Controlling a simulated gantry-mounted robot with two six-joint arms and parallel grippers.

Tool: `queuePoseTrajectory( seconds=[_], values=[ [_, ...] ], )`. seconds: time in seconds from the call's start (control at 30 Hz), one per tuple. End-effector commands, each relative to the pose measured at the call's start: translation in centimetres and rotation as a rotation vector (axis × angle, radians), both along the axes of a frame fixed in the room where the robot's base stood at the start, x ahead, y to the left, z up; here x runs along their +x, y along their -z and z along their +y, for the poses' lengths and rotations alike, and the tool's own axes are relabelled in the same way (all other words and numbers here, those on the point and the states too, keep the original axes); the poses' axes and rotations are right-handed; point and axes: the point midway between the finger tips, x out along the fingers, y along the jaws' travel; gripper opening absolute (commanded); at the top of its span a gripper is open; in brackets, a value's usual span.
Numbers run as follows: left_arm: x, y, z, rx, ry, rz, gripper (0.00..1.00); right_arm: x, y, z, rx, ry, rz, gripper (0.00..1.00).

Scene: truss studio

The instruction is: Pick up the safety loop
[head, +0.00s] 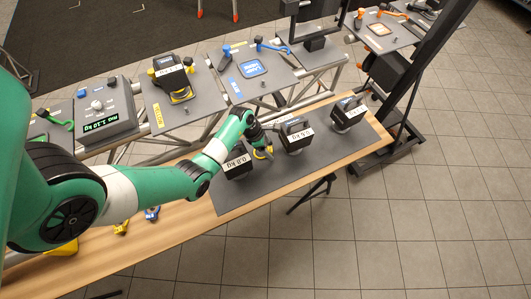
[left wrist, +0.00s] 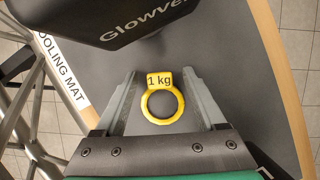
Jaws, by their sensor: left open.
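The safety loop is a yellow ring (left wrist: 181,104) with a "1 kg" tag. In the left wrist view it lies on the dark mat, between the two spread fingers of my left gripper (left wrist: 160,80), with mat visible on both sides of it. In the head view my left gripper (head: 262,146) reaches down over the mat, beside the nearest black fixture, with a bit of the yellow loop (head: 268,152) at its fingertips. The gripper is open and holds nothing; its height above the mat is hard to tell. My right gripper is out of view.
Black fixtures with weight labels stand on the cooling mat (head: 290,185): one (head: 238,164) close to my gripper, others (head: 296,135) (head: 347,114) farther right. A fixture (left wrist: 120,20) also fills the top of the wrist view. Small yellow and blue clamps (head: 152,213) lie on the wooden table.

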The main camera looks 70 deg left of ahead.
Motion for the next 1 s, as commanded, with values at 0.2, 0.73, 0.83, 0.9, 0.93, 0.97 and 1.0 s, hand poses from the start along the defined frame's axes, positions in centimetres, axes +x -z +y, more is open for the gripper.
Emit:
queuePoseTrajectory(
  seconds=[0.2,0.73,0.83,0.9,0.93,0.97,1.0],
  values=[
    [0.0,-0.1,0.0,0.0,0.0,0.0,0.62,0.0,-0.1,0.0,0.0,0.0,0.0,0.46],
    [0.0,-0.1,0.0,0.0,0.0,0.0,0.0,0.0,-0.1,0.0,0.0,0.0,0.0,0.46],
    [0.0,-0.1,0.0,0.0,0.0,0.0,0.0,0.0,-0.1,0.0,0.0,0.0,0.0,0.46],
    [0.0,-0.4,0.0,0.0,0.0,0.0,0.0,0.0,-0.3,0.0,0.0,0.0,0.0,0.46],
    [0.0,-0.7,0.0,0.0,0.0,0.0,0.0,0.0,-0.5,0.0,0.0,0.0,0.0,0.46],
    [0.0,-1.1,0.0,0.0,0.0,0.0,0.0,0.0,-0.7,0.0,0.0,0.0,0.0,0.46],
    [0.0,-1.8,0.0,0.002,0.0,-0.002,0.0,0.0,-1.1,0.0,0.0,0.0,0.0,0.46]
  ],
)
